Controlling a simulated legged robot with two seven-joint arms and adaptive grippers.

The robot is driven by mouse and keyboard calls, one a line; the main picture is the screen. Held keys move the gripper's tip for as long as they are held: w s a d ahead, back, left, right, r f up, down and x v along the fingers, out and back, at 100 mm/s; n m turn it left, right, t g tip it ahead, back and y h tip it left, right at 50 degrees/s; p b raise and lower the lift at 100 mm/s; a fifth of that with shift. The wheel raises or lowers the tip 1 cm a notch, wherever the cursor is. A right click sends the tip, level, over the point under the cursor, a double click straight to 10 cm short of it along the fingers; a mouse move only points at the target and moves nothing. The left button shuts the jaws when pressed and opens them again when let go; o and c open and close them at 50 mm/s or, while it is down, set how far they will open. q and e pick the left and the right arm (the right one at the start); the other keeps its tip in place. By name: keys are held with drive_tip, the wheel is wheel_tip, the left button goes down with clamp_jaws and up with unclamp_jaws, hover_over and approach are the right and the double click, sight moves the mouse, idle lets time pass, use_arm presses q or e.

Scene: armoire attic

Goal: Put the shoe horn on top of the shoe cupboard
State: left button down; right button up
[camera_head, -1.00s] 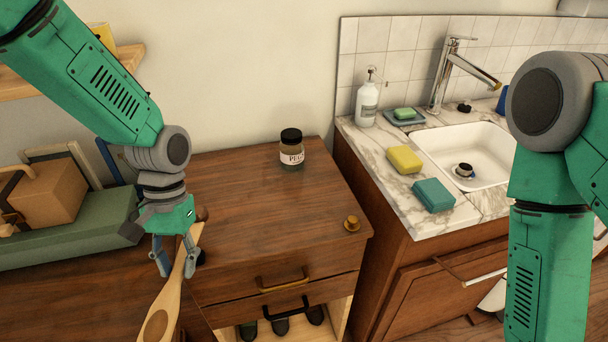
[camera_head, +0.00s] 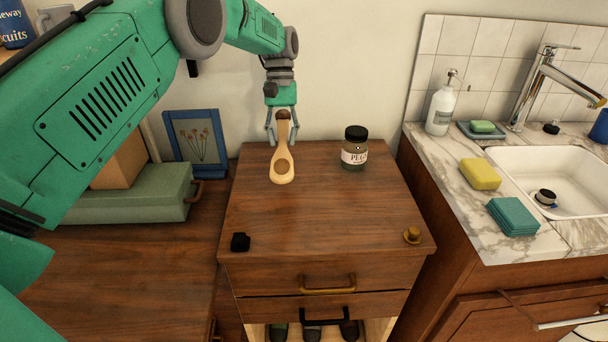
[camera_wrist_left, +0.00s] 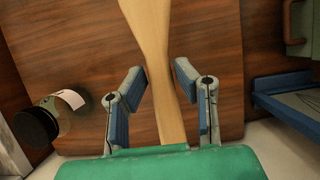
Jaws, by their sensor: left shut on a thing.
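The wooden shoe horn (camera_head: 284,163) hangs from my left gripper (camera_head: 284,136), with its broad, hollowed end towards me. The left gripper is shut on its upper part. The shoe horn is over the back part of the shoe cupboard's brown top (camera_head: 320,215); I cannot tell whether its lower end touches. In the left wrist view the pale shoe horn (camera_wrist_left: 158,60) runs between the two fingers (camera_wrist_left: 160,100) over the wood. The cupboard has two drawers and shoes (camera_head: 312,332) in its open bottom. My right gripper is out of view.
A jar labelled PEGS (camera_head: 355,150) stands right of the shoe horn. A brass knob (camera_head: 412,235) and a small black piece (camera_head: 240,242) are at the front corners. A green case (camera_head: 130,195) and blue picture frame (camera_head: 197,143) are left. The top's middle is clear.

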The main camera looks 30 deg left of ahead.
use_arm(q)
wheel_tip(320, 180, down, 9)
drive_tip(key=shift+f+b, duration=0.1)
drive_tip(key=shift+b, duration=0.45)
drive_tip(key=c, duration=1.2)
unclamp_jaws()
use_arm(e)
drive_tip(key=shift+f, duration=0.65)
